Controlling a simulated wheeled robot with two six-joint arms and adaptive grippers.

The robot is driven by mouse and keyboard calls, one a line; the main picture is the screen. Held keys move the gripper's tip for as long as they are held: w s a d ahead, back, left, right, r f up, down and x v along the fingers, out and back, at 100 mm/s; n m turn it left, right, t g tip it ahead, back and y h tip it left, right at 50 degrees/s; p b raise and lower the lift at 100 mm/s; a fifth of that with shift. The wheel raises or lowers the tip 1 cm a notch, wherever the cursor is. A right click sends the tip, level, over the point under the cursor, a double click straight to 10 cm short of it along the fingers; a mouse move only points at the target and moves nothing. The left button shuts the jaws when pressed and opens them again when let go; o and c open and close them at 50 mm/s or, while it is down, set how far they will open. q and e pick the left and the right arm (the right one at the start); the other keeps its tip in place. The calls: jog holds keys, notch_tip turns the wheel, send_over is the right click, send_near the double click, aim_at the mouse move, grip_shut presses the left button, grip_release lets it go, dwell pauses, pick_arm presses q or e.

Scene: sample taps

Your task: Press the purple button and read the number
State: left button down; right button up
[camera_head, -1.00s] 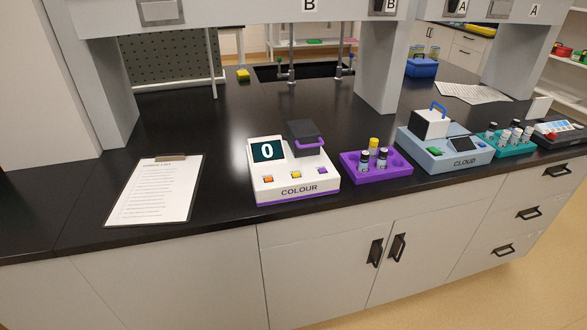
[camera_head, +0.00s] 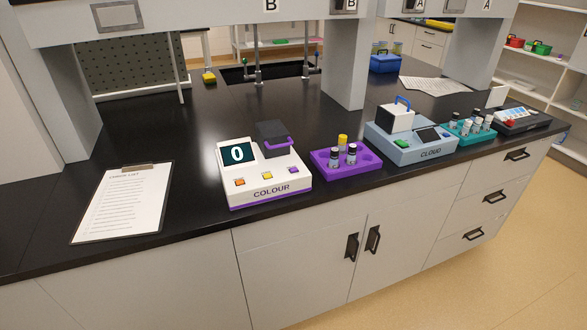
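The white COLOUR meter (camera_head: 264,192) with a purple base stands near the front edge of the black bench. Its small purple button (camera_head: 292,170) is at the right of a row, after an orange button (camera_head: 239,182) and a yellow button (camera_head: 267,175). Its dark screen (camera_head: 237,153) reads 0. A dark lidded block (camera_head: 273,138) with a purple handle sits on its back right and looks closed. Neither of my grippers shows in the head view.
A purple vial rack (camera_head: 322,163) stands right of the meter, then the blue CLOUD meter (camera_head: 400,154), a teal vial rack (camera_head: 462,137) and a dark device (camera_head: 522,118). A clipboard (camera_head: 124,204) lies at left. Bare bench lies between clipboard and meter.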

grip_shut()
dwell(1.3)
